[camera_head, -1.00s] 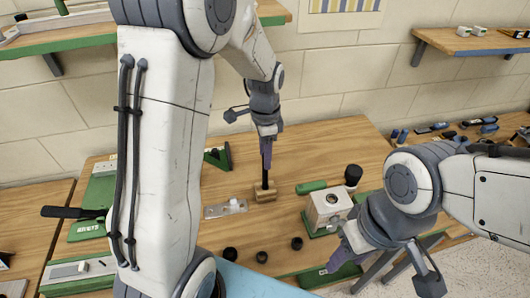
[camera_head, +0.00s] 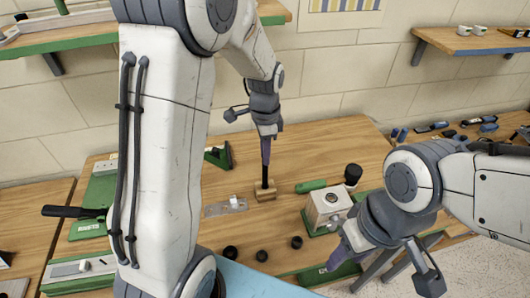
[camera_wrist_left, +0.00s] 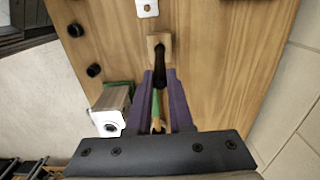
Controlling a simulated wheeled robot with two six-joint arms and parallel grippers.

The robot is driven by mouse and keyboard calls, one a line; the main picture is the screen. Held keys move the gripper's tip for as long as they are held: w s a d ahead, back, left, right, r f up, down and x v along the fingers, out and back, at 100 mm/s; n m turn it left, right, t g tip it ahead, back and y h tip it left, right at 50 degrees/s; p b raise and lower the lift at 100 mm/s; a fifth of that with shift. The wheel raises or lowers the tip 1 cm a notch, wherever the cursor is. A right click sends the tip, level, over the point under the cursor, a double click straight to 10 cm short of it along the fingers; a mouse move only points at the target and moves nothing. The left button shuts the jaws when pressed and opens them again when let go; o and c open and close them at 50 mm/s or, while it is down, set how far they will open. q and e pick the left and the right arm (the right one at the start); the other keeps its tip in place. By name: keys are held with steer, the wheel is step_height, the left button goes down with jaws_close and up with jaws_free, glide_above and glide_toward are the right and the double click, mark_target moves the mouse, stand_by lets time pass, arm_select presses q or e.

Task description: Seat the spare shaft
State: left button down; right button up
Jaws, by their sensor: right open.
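A dark upright shaft (camera_head: 265,177) stands with its lower end at a small wooden block (camera_head: 265,193) on the bench. In the left wrist view the shaft (camera_wrist_left: 159,72) shows between the purple fingers, with the block (camera_wrist_left: 160,40) beyond. My left gripper (camera_head: 265,160) points down at the shaft's upper part, its fingers on either side. I cannot tell whether they grip it. A pale box with a round hole (camera_head: 328,207) stands on a green base to the right. My right gripper (camera_head: 338,262) is open near the bench's front edge, beside that box.
A metal plate (camera_head: 225,207) lies left of the block. A green cylinder (camera_head: 311,186) and a black-topped item (camera_head: 352,174) lie behind the box. Several black rings, one marked here (camera_head: 297,242), line the front. Bare wood lies behind the block.

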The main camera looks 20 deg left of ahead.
arm_select(q)
steer(key=shift+r, duration=0.1)
steer(key=shift+r+p, duration=2.75)
steer(key=shift+r, duration=0.2)
